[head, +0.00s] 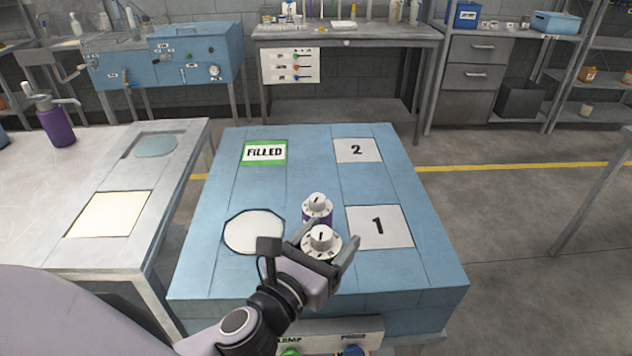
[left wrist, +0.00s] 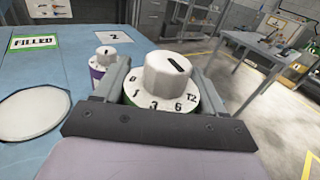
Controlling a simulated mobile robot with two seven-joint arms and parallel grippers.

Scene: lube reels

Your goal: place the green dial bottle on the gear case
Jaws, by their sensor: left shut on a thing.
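My left gripper (head: 327,245) is shut on a bottle with a white dial cap (head: 319,240), over the blue bench top near panel 1. In the left wrist view the dial bottle (left wrist: 168,78) shows a white knob, a numbered ring and slivers of green below. Most of its body is hidden by the gripper, and I cannot tell whether its base touches the bench. No object is clearly marked as the gear case; a blue machine with a crank and gauges (head: 190,57) stands at the back left. My right gripper is out of view.
A purple dial bottle (head: 317,208) stands just behind the held one. The blue bench (head: 310,150) has a FILLED panel (head: 264,152), panels 2 (head: 357,150) and 1 (head: 380,227), and a white round pad (head: 254,231). A pale table (head: 60,190) with a purple pump bottle (head: 56,124) is left.

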